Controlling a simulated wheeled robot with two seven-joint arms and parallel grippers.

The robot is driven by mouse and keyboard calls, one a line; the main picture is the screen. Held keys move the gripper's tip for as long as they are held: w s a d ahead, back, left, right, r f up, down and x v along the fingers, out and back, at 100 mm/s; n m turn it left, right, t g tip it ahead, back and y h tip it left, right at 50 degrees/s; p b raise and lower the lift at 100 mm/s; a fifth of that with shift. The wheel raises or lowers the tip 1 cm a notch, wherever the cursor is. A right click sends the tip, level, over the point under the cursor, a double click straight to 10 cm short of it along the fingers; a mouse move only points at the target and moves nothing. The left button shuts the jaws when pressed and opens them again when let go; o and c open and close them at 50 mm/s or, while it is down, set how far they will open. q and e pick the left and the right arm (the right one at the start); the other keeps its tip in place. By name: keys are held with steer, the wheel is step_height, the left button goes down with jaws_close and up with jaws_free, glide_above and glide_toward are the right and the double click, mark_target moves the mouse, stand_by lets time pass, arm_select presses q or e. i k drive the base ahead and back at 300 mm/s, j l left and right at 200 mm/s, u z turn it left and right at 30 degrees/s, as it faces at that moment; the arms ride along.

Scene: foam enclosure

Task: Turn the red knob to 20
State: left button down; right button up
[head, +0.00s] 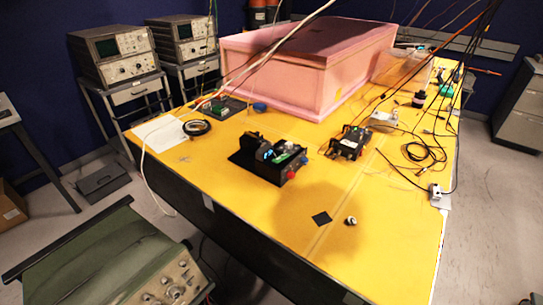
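A small red knob (291,174) shows on the near right end of a black device (262,167) with exposed electronics, on the yellow table. The knob is too small here to read a scale or its pointer. A small blue part (304,160) sits just behind it on the same device. Neither of my grippers is in view.
The yellow table (240,210) holds a pink foam box (290,75), a second electronics unit (350,142), loose black cables (425,150), a black square (321,218) and a small round object (351,221). A green instrument (90,258) stands front left. The table's front is mostly clear.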

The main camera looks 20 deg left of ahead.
mark_target(290, 175)
steer(key=i+l+u, duration=0.25)
steer(key=l+u, duration=0.2)
steer(key=l, duration=0.3)
steer(key=i+l+u, duration=0.15)
steer(key=l+u, duration=0.3)
steer(key=l, duration=0.35)
steer(key=l+u, duration=0.45)
steer(key=l, duration=0.4)
steer(key=k+l+u, duration=0.2)
steer(key=l+u, duration=0.25)
steer(key=l, duration=0.35)
